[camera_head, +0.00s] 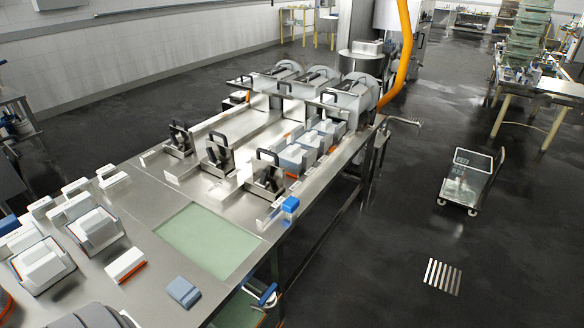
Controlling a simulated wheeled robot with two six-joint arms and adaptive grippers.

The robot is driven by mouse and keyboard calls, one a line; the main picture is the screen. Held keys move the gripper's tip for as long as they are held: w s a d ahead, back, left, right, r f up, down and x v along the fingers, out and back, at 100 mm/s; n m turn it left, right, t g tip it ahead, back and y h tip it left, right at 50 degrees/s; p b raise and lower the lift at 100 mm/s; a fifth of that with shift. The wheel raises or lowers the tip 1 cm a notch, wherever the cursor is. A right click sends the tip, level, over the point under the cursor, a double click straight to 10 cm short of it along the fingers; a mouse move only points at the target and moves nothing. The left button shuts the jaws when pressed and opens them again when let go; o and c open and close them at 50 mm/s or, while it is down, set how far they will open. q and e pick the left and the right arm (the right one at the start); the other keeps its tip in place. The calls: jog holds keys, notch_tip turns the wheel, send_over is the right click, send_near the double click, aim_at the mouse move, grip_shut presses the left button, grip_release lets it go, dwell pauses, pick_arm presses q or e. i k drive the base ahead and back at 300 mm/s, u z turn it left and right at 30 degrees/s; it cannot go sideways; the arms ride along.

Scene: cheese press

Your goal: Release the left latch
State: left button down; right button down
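The cheese press (312,86) stands at the far end of a steel table, with several grey cylinders and dark handles. Nearer, three metal units with black handles stand in a row across the table: a left one (179,143), a middle one (218,158) and a right one (266,178). Their handles stand up. I cannot tell which part is the left latch, or whether it is fastened. Neither of my grippers can be made out in this view.
White and grey blocks (92,227) stand at the table's near left. A pale green panel (208,241) lies bare in the middle. A blue block (290,204) sits at the right edge and a blue-grey one (183,291) in front. A cart (470,180) stands on open floor.

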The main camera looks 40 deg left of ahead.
aim_at(265, 174)
jog(key=i, duration=0.7)
jog(key=u, duration=3.4)
